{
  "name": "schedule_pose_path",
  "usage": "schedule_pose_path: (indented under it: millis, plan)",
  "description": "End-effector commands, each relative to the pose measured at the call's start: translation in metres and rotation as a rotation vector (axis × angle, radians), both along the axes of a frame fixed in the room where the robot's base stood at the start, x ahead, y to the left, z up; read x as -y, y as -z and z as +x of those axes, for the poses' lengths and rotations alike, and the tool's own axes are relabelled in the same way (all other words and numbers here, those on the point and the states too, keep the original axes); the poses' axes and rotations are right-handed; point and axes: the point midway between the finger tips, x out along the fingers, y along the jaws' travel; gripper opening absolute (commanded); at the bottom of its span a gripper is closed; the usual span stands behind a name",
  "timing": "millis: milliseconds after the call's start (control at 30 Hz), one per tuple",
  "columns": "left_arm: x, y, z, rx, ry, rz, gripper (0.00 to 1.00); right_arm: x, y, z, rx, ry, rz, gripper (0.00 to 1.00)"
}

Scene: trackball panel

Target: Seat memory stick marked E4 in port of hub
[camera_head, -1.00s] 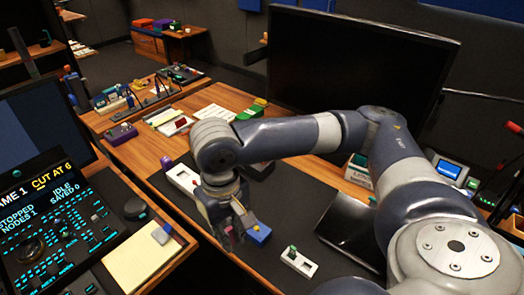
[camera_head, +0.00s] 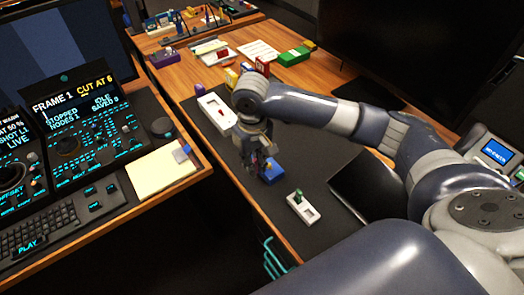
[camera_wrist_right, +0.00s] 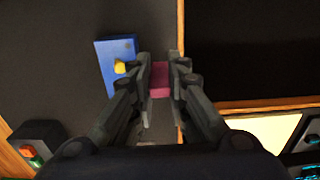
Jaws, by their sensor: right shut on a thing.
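My right gripper (camera_head: 264,168) points down over the dark mat near the table's front edge. In the right wrist view its fingers (camera_wrist_right: 160,80) are shut on a small pink piece (camera_wrist_right: 160,79), perhaps the memory stick; no E4 mark is readable. A blue block (camera_head: 275,168) with a yellow part on it lies beside the fingers; it also shows in the wrist view (camera_wrist_right: 116,72), left of the held piece. A small white block (camera_head: 308,209) with a slot and a green piece stands to the right. Which thing is the hub I cannot tell. My left gripper is out of view.
A long white holder (camera_head: 215,112) lies behind the gripper. A dark flat panel (camera_head: 365,187) lies to the right. A console (camera_head: 75,125) and a yellow notepad (camera_head: 158,170) are on the left. The mat (camera_head: 322,183) between the white block and panel is clear.

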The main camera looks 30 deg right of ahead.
Motion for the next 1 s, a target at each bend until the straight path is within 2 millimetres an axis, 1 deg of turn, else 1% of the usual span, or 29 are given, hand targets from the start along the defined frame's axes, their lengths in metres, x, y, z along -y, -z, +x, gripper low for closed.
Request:
schedule_pose_path:
  millis: [33,133,200,333,500,567,667,767,933,967,1000]
  plan:
    - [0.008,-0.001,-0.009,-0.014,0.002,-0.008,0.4,0.01,0.0,0.011,0.0,0.006,-0.002,0.06]
    - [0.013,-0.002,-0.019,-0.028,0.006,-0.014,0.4,0.028,0.002,0.03,0.001,0.006,-0.001,0.06]
    - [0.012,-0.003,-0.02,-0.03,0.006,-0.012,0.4,0.039,0.004,0.041,0.0,0.005,-0.001,0.06]
    - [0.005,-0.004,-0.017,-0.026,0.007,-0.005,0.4,0.05,0.006,0.054,-0.001,0.001,0.0,0.06]
    - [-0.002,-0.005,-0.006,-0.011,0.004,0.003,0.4,0.055,0.011,0.059,0.0,-0.001,0.001,0.06]
    - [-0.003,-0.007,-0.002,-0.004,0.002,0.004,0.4,0.055,0.017,0.059,-0.002,-0.001,0.001,0.06]
    - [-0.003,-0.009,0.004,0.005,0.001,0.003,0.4,0.055,0.031,0.058,-0.003,-0.002,0.0,0.06]
    - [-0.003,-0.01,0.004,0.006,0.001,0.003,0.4,0.055,0.042,0.058,-0.002,-0.002,-0.001,0.01]
    - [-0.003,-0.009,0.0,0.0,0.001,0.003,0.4,0.055,0.045,0.057,-0.003,-0.002,-0.001,0.0]
    - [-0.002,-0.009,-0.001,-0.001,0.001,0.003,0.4,0.055,0.045,0.057,-0.003,-0.002,-0.001,0.16]
    - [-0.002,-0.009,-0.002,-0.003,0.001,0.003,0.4,0.055,0.045,0.057,-0.004,-0.002,-0.002,0.25]
